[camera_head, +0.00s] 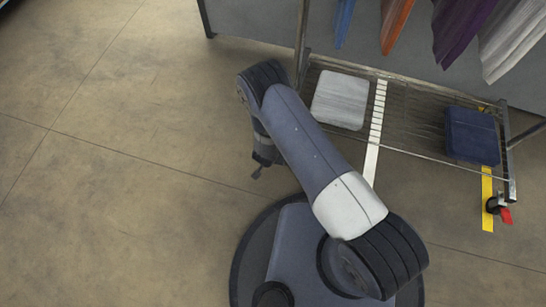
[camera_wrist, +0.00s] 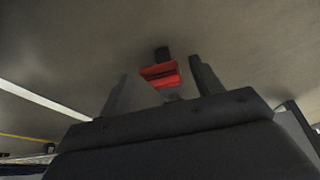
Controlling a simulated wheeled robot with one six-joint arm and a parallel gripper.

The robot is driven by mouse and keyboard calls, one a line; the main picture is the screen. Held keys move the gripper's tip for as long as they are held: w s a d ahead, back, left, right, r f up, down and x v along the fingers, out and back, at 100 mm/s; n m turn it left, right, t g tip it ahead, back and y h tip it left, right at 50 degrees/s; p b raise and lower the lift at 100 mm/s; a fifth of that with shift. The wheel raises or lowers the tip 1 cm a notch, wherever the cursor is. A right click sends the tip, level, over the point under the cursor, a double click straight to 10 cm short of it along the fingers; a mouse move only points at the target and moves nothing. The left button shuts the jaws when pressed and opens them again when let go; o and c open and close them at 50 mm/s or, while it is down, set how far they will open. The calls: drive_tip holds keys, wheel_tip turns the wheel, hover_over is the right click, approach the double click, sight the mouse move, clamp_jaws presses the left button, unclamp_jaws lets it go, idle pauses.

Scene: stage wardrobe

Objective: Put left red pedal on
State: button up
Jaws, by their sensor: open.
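A red pedal (camera_wrist: 160,74) with a dark part behind it shows in the wrist view, between and just beyond the two fingers of my gripper (camera_wrist: 163,82). The fingers stand apart on either side of it; I cannot tell whether either touches it. In the head view my gripper (camera_head: 259,170) points down near the floor, left of the rack's front corner. That pedal and the rack's front left wheel are hidden there behind my arm. Another red pedal (camera_head: 506,215) sits on the wheel at the rack's front right corner.
The wire-shelf clothes rack (camera_head: 415,150) holds a pale grey box (camera_head: 341,99) and a dark blue box (camera_head: 472,136), with garments hanging above. A white floor strip (camera_head: 371,160) and a yellow strip (camera_head: 487,200) run beneath it. The floor at left is clear.

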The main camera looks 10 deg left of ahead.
drive_tip(key=shift+w+f, duration=0.2)
drive_tip(key=shift+f, duration=0.2)
drive_tip(key=shift+c, duration=0.2)
drive_tip(key=c, duration=0.9)
drive_tip(key=shift+c, duration=0.2)
